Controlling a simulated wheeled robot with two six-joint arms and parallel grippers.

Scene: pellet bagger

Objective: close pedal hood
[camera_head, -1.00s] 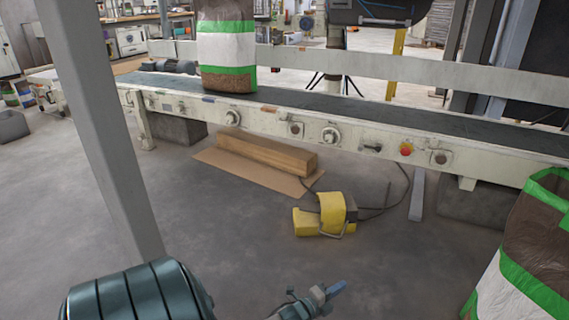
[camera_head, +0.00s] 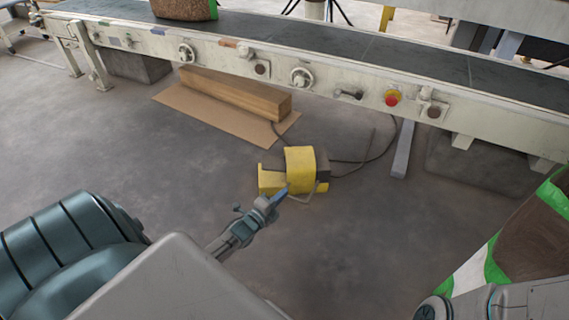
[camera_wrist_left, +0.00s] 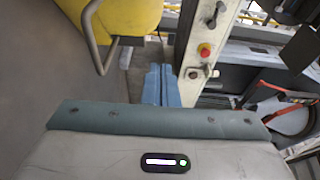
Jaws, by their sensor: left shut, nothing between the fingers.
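The yellow foot pedal (camera_head: 300,165) sits on the floor in front of the conveyor, with a low yellow part at its left and a dark body at its right. A thin grey metal bar (camera_head: 303,197) loops out at its front. In the left wrist view the yellow hood (camera_wrist_left: 128,16) fills the top left, with the grey bar (camera_wrist_left: 91,38) hanging from it. My left gripper (camera_head: 281,194) is shut and empty, its blue fingertips just in front of the pedal, overlapping it in the head view. In the left wrist view the fingers (camera_wrist_left: 161,82) lie right of the bar. Contact is unclear.
The conveyor frame (camera_head: 225,52) with knobs and a red button (camera_head: 392,98) runs behind the pedal. A wooden beam (camera_head: 235,92) lies on cardboard (camera_head: 190,108). A cable trails behind the pedal. A filled bag (camera_head: 535,240) stands at right. Floor around the pedal's front is clear.

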